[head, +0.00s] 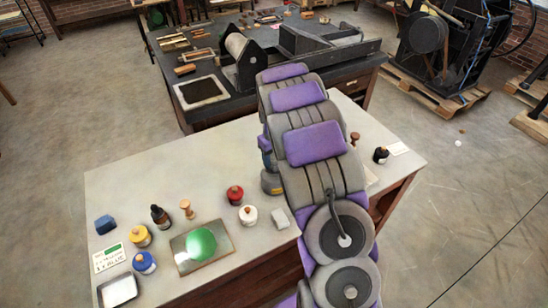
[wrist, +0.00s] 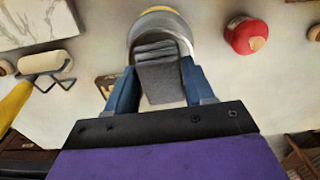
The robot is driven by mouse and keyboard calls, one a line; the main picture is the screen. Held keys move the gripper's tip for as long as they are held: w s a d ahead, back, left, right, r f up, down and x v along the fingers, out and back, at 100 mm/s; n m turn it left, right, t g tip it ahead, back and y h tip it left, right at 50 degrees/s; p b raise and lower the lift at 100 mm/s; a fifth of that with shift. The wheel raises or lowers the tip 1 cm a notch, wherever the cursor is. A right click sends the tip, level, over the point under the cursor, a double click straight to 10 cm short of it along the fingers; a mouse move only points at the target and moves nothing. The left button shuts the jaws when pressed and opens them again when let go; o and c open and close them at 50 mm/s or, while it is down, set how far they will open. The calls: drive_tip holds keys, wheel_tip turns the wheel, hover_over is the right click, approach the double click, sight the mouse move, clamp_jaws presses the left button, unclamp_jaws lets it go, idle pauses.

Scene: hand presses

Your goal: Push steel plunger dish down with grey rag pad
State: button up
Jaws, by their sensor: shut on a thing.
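In the wrist view my gripper (wrist: 156,84) is shut on the grey rag pad (wrist: 158,80), a folded, layered grey cloth between two blue fingers. Just beyond the pad is the round steel plunger dish (wrist: 143,27) with a yellow edge at its far side. The pad overlaps the near part of the dish in the picture; I cannot tell whether they touch or how far down the dish is. In the head view my purple and grey arm hides the gripper and pad. A grey round base (head: 271,184), perhaps the plunger can, shows beside the arm.
A red pot (wrist: 246,36) and a yellow-handled roller (wrist: 44,62) flank the dish. The table's back left is clear.

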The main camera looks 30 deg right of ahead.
drive_tip(key=shift+f, duration=1.05)
idle(2.4)
drive_tip(key=shift+p, duration=0.3)
drive_tip(key=shift+r+p, duration=1.4)
drive_tip(key=shift+r, duration=2.15)
